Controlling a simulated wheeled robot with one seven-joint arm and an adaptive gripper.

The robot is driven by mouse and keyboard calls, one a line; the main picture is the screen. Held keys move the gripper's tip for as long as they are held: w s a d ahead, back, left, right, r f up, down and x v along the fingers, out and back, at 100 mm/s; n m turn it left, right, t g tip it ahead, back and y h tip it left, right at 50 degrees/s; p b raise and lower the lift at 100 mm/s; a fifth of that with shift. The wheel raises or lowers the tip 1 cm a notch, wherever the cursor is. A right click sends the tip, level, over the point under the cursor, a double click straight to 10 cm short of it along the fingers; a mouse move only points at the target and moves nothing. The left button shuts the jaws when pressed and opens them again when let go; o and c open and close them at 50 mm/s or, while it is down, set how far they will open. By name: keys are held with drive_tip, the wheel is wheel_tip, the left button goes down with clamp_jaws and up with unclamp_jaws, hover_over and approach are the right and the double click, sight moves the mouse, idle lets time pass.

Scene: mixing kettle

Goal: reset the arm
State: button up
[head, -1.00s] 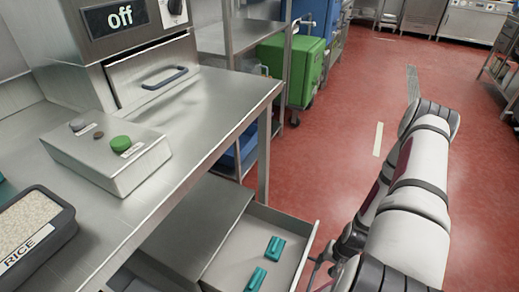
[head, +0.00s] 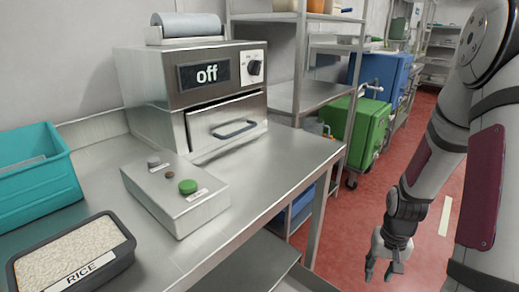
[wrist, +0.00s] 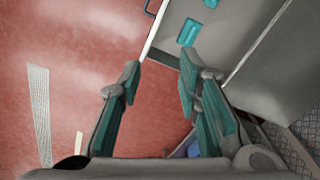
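My arm (head: 433,150) hangs down on the right side of the head view, beside the steel counter. My gripper (head: 381,279) points down over the red floor, clear of the counter. In the wrist view my gripper (wrist: 158,70) has its two teal-padded fingers apart, with nothing between them. The fingers do not appear to touch the drawer, though the gap in height is hard to judge.
The counter (head: 270,160) holds a machine reading "off" (head: 207,73), a control box with a green button (head: 188,187), a black rice tub (head: 75,255) and a teal bin (head: 35,180). A green cart (head: 368,130) stands behind. Red floor is open around the arm.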

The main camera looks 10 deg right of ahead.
drive_tip(key=s+a+r+n, duration=0.2)
drive_tip(key=a+r, duration=0.4)
drive_tip(key=r, duration=0.4)
drive_tip(key=s+a+r+n, duration=0.1)
drive_tip(key=s+a+r, duration=0.2)
drive_tip(key=a+r, duration=0.55)
drive_tip(key=s+a+r+n, duration=0.1)
drive_tip(key=s+a+r, duration=0.25)
drive_tip(key=s, duration=0.35)
drive_tip(key=s+a+r+n, duration=0.25)
drive_tip(key=s+r, duration=0.25)
drive_tip(key=s, duration=0.3)
wheel_tip(320, 180, up, 19)
drive_tip(key=a+t+p, duration=0.1)
drive_tip(key=t+p, duration=0.3)
drive_tip(key=p, duration=1.3)
drive_tip(key=shift+w+r, duration=0.2)
drive_tip(key=shift+w, duration=0.15)
drive_tip(key=shift+d+m, duration=0.1)
drive_tip(key=shift+m, duration=0.15)
